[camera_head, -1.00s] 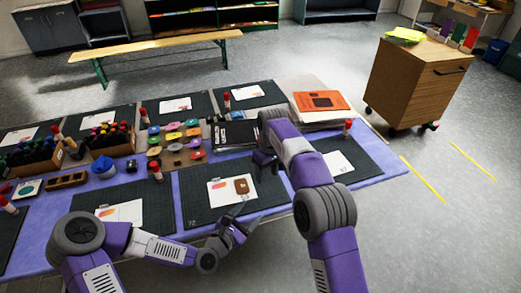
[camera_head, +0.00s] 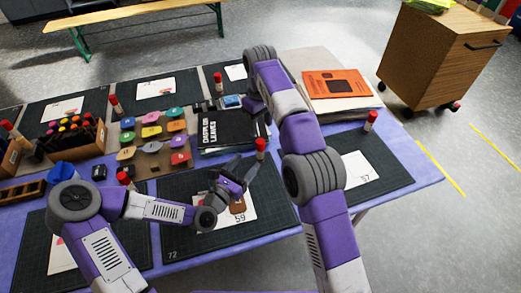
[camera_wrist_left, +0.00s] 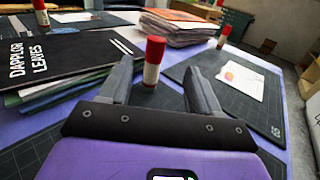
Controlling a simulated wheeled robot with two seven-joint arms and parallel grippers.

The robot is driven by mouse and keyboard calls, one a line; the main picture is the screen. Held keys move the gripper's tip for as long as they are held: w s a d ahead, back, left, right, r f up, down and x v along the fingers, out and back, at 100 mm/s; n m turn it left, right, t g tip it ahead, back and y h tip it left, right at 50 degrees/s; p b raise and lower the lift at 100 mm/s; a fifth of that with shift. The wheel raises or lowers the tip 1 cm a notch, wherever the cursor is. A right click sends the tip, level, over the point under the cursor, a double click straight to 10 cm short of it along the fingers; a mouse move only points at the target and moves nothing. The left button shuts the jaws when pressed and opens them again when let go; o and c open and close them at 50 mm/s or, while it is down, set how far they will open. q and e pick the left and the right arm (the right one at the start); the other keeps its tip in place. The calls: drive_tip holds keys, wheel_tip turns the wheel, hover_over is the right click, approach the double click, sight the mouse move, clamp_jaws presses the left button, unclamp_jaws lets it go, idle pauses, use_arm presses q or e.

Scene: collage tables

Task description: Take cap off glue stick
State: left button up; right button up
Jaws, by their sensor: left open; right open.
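A glue stick (camera_head: 260,147) with a red cap and white body stands upright near the black notebook. In the left wrist view this glue stick (camera_wrist_left: 152,65) stands ahead, seen between my open fingers; whether they reach around it I cannot tell. My left gripper (camera_head: 242,167) is open and empty, low over the mat, pointing at the stick. My right gripper (camera_head: 256,106) is open at the notebook's far right corner, partly hidden by its own arm. Other red-capped glue sticks stand at the mats, one at the back (camera_head: 219,84) and one at right (camera_head: 371,121).
The black notebook (camera_head: 229,131) lies on a stack left of the stick. An orange book (camera_head: 334,84) lies on a pile at back right. The right mat (camera_head: 385,163) is mostly clear.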

sight(258, 149)
use_arm(q)
drive_tip(key=shift+w+f+b, duration=0.45)
drive_tip(key=shift+w+f, duration=0.25)
drive_tip(key=shift+f, duration=0.25)
drive_tip(key=x, duration=0.7)
drive_tip(key=shift+w+d+r, duration=0.1)
drive_tip(key=shift+w+d, duration=0.05)
drive_tip(key=shift+w, duration=0.05)
clamp_jaws()
drive_tip(key=shift+c, duration=0.2)
unclamp_jaws()
drive_tip(key=shift+s, duration=0.1)
